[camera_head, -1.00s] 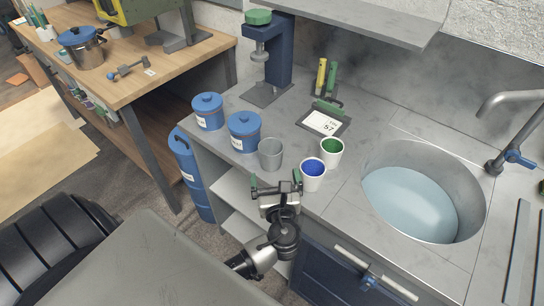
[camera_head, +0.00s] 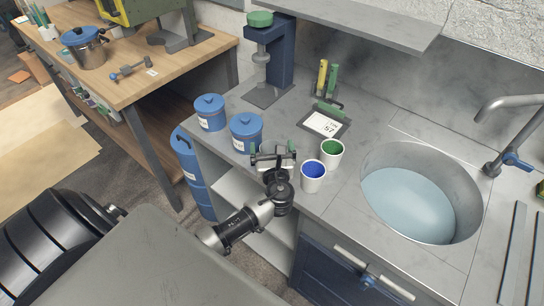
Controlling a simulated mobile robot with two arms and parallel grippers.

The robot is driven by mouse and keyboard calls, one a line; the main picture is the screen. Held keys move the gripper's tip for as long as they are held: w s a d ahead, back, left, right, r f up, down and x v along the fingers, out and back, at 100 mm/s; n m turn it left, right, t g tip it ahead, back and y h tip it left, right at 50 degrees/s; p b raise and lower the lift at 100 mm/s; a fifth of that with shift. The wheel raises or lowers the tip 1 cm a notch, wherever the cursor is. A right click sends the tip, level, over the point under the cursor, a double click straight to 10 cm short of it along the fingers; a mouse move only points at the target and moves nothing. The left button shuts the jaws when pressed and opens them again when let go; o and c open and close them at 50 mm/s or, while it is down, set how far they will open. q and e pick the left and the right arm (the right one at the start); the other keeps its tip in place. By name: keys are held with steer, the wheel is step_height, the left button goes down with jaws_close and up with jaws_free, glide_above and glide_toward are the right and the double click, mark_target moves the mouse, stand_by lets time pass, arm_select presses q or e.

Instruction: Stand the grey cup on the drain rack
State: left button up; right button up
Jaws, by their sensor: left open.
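The grey cup (camera_head: 272,147) stands on the grey counter beside a blue canister, mostly hidden behind my left gripper. My left gripper (camera_head: 272,148) is open, with its green-tipped fingers at the two sides of the cup in the picture. I cannot tell whether they touch it. Long dark slats (camera_head: 516,250) lie right of the sink at the picture's right edge; they may be the drain rack, cut off by the frame. My right gripper is out of view.
A white cup with blue inside (camera_head: 313,177) and one with green inside (camera_head: 331,153) stand close right of my gripper. Blue canisters (camera_head: 246,133) stand to the left. The sink (camera_head: 450,232) holds water; a faucet (camera_head: 519,103) reaches over it.

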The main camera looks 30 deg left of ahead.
arm_select(q)
steer(key=shift+s+d, duration=0.1)
steer(key=shift+c, duration=0.5)
steer(key=c, duration=0.8)
